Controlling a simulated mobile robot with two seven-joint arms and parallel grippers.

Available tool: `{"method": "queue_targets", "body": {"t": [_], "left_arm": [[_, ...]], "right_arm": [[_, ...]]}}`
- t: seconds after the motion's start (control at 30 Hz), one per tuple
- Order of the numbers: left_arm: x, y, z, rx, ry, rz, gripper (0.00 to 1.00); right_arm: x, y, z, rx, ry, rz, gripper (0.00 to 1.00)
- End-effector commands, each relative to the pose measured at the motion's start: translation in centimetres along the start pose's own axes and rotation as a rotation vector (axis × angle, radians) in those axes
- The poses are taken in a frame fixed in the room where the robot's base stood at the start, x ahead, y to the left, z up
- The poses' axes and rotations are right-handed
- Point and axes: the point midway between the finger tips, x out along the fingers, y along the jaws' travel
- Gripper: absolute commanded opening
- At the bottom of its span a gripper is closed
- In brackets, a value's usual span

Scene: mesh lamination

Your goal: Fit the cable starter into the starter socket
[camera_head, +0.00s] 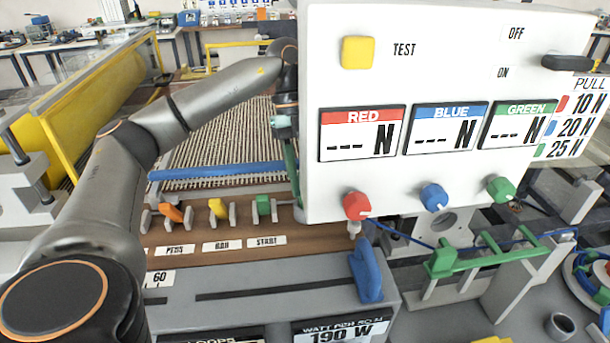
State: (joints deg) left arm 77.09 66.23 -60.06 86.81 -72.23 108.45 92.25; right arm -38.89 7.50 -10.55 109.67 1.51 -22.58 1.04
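My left arm comes in from the left, and its gripper (290,165) points down just left of the white control panel. The panel's edge partly hides it, so I cannot see whether it is open or holds anything. A green clip (263,205) stands between grey holders above the START label (266,241) on the brown strip. The gripper is just right of this clip. A blue cable (400,236) runs at the right, below the panel and along a green-topped bracket. I cannot tell which part is the cable starter or its socket. My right gripper is not in view.
The white panel (440,180) with displays and red, blue and green knobs blocks the centre right. Orange (171,213) and yellow (218,208) clips stand left of the green one. A blue bar (215,173) crosses behind them. A blue lever (366,271) sits on the grey front ledge.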

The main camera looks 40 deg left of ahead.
Motion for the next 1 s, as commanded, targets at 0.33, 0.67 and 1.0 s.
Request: {"method": "queue_targets", "body": {"t": [0.33, 0.67, 1.0], "left_arm": [[0.8, 0.0, 0.4, 0.001, 0.000, -0.001, 0.00], [1.6, 0.0, 0.7, 0.001, 0.000, 0.000, 0.00], [1.9, 0.0, 0.8, 0.001, -0.001, -0.001, 0.54]], "right_arm": [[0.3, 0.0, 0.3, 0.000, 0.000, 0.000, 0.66], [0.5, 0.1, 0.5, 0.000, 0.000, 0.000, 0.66], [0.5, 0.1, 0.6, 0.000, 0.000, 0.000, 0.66]]}}
